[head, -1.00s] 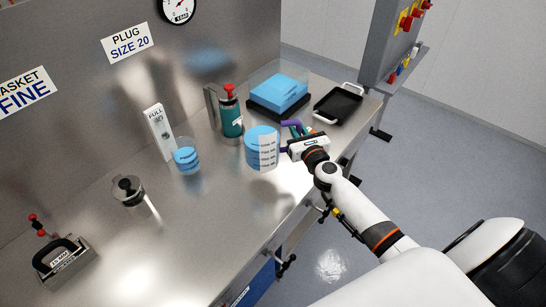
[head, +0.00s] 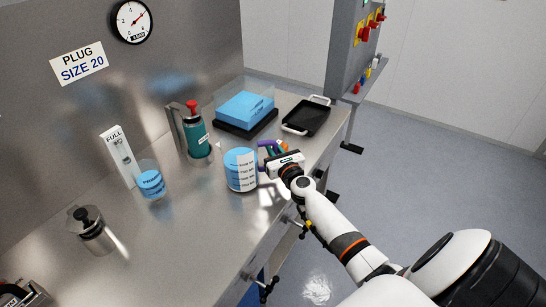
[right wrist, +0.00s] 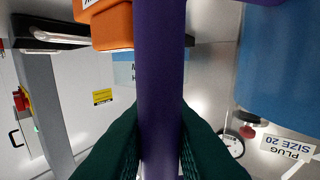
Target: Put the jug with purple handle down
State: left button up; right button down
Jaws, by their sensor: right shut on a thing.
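The jug (head: 240,171) is clear, with blue liquid and a white printed label, and it looks upright. Its purple handle (head: 267,147) is on its right side; the handle also fills the middle of the right wrist view (right wrist: 160,75). My right gripper (head: 274,163) is shut on the handle, with dark green finger pads (right wrist: 160,148) on both sides of it. The jug is over the front part of the steel bench (head: 190,235); I cannot tell whether its base touches. My left gripper is not in view.
A small beaker (head: 151,184) and the FULL gauge stand (head: 119,158) are left of the jug. A teal flask (head: 197,140) is behind it. A blue-filled box (head: 245,105) and black tray (head: 306,118) are farther back. An orange item (right wrist: 110,25) is near the handle.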

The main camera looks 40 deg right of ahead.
jog(key=shift+w+f, duration=0.1)
jog(key=shift+f, duration=0.35)
jog(key=shift+f, duration=0.15)
jog(key=c, duration=1.3)
grip_release()
jog(key=shift+c, duration=0.2)
jog(key=v, duration=1.2)
jog(key=shift+p, duration=0.4)
